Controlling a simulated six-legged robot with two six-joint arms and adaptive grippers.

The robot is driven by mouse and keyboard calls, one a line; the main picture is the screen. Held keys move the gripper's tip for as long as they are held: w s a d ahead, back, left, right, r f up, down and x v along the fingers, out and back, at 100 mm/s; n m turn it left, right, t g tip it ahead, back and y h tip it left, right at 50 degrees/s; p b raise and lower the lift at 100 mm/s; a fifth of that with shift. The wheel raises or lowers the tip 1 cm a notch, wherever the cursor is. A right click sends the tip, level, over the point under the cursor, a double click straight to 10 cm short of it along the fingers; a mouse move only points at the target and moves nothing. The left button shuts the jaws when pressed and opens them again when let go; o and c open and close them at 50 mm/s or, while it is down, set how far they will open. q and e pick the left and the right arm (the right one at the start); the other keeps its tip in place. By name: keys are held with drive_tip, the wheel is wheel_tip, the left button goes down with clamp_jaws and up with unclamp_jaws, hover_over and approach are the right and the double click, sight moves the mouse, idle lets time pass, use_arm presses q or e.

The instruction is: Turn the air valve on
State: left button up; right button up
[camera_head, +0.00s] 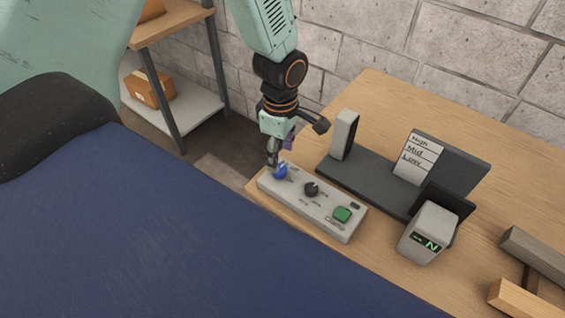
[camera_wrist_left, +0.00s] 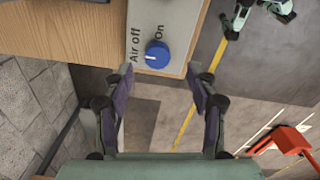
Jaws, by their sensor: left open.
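The air valve is a round blue knob (camera_head: 281,173) at the left end of a light grey control panel (camera_head: 328,222). In the left wrist view the blue knob (camera_wrist_left: 157,56) sits between the labels "Air off" on its left and "On" on its right. A pale mark on the knob lies on its left side, towards "Air off". My left gripper (camera_head: 277,162) is right at the knob and partly hides it. In the wrist view its fingers (camera_wrist_left: 163,84) are apart, one to each side below the knob, with nothing between them.
The panel also carries a black dial (camera_head: 311,189) and a green button (camera_head: 343,214). Behind it on the wooden table (camera_head: 372,95) stands a dark grey device (camera_head: 370,183) with a High/Mid/Low card (camera_head: 418,157). A grey unit with an "N" display (camera_head: 429,233) stands to the right.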

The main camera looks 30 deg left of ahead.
sight(280, 166)
use_arm(q)
drive_tip(key=f, duration=0.3)
drive_tip(key=a+f, duration=0.1)
drive_tip(key=f, duration=0.1)
drive_tip(key=shift+w+f, duration=0.3)
drive_tip(key=shift+f, duration=0.15)
drive_tip(key=shift+s+d, duration=0.3)
drive_tip(key=shift+s, duration=0.05)
drive_tip(key=shift+w+a+f, duration=0.1)
drive_tip(key=shift+w+a, duration=0.2)
drive_tip(key=c, duration=0.4)
drive_tip(key=shift+s+d, duration=0.15)
drive_tip(key=shift+d, duration=0.05)
drive_tip(key=c, duration=0.8)
